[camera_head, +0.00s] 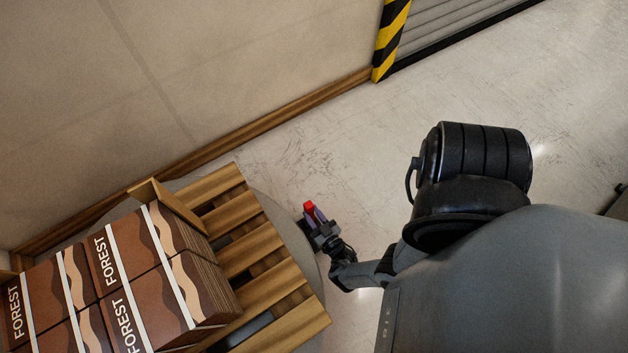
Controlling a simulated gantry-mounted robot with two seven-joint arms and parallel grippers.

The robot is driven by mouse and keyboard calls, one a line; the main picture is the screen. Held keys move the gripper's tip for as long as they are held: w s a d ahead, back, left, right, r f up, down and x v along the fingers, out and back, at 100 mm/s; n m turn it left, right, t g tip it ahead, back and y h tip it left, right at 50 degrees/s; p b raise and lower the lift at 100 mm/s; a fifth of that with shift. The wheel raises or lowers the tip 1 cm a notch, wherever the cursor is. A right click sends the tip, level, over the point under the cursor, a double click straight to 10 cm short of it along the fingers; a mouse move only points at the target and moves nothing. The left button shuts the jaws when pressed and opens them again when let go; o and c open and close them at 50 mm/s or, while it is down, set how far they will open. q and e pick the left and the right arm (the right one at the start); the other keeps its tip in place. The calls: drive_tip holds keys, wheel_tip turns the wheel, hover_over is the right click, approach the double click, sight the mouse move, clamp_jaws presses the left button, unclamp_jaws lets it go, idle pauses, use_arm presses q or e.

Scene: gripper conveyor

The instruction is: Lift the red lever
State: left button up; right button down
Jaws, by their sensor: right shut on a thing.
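The red lever (309,206) is a small red piece near the middle of the head view, beside the round grey base under the pallet. My right gripper (314,218) is at the lever and shut on it. The fingers cover the lower part of the lever, and what it is mounted on is hidden. My right arm reaches in from the right side. My left gripper is not in view.
A wooden pallet (262,262) on a round grey base (285,222) holds brown boxes (150,262) marked FOREST, close left of my gripper. A beige wall (180,70) runs behind. A black and yellow striped post (391,40) stands beside a shutter (445,28). The floor above my arm is clear.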

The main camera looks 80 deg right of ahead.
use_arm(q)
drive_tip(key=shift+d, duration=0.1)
use_arm(e)
drive_tip(key=shift+s+f, duration=0.1)
drive_tip(key=c, duration=0.8)
unclamp_jaws()
drive_tip(key=shift+a, duration=0.1)
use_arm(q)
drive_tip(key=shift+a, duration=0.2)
